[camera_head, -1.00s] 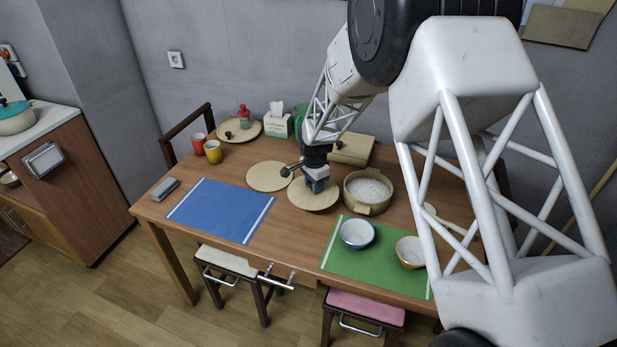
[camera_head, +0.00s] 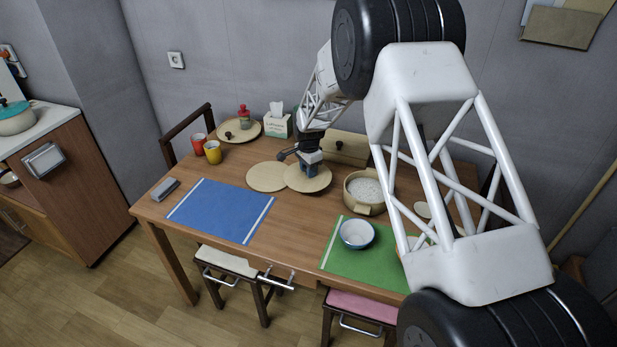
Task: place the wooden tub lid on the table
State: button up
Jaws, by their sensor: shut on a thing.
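The wooden tub lid, a round pale disc (camera_head: 312,184), is under my gripper (camera_head: 309,170), in the middle of the table (camera_head: 290,217). My gripper points down and is shut on the lid near its centre, where the fingers hide the grip. The lid looks level, and its left edge overlaps another round pale disc (camera_head: 262,179) in the picture. I cannot tell whether the lid touches that disc or the table. The wooden tub (camera_head: 363,206), open and filled with something white, stands just right of the lid.
A wooden box (camera_head: 345,146) stands behind the lid. A plate with a red-topped jar, a tissue box (camera_head: 277,126) and two cups (camera_head: 212,152) are at the back left. A blue mat (camera_head: 220,210) and a green mat with a bowl (camera_head: 357,234) lie in front.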

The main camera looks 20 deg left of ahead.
jog(key=shift+f, duration=1.75)
jog(key=shift+f, duration=0.1)
jog(key=o, duration=0.9)
jog(key=shift+o, duration=0.2)
notch_tip(320, 180, up, 12)
jog(key=shift+r, duration=0.1)
